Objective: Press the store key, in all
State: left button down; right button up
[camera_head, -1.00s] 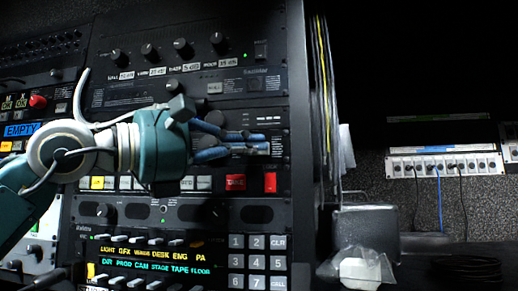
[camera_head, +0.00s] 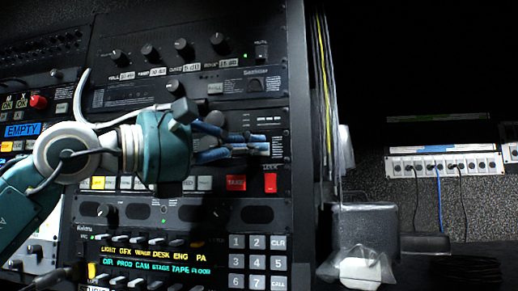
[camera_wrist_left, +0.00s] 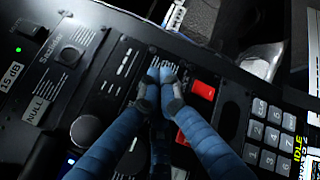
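My left gripper (camera_head: 266,144) reaches in from the left in front of the rack panel (camera_head: 275,120). Its two blue fingers are together at the tips in the left wrist view (camera_wrist_left: 160,76) and hold nothing. The tips are over a dark part of the panel with small white lettering; I cannot tell whether they touch it. I cannot read which is the store key. My right gripper is not in view.
A number keypad (camera_head: 257,262) is at the rack's lower right. A knob (camera_wrist_left: 86,131) is left of the fingers in the wrist view. A grey box (camera_head: 365,228) stands right of the rack. A white socket strip (camera_head: 440,165) with cables is farther right.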

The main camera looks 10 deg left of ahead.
pick_arm(q)
jog(key=shift+s, duration=0.1)
jog(key=shift+s+b, duration=0.45)
jog(key=shift+s, duration=0.15)
jog(key=s+b, duration=0.2)
jog(key=s, duration=0.3)
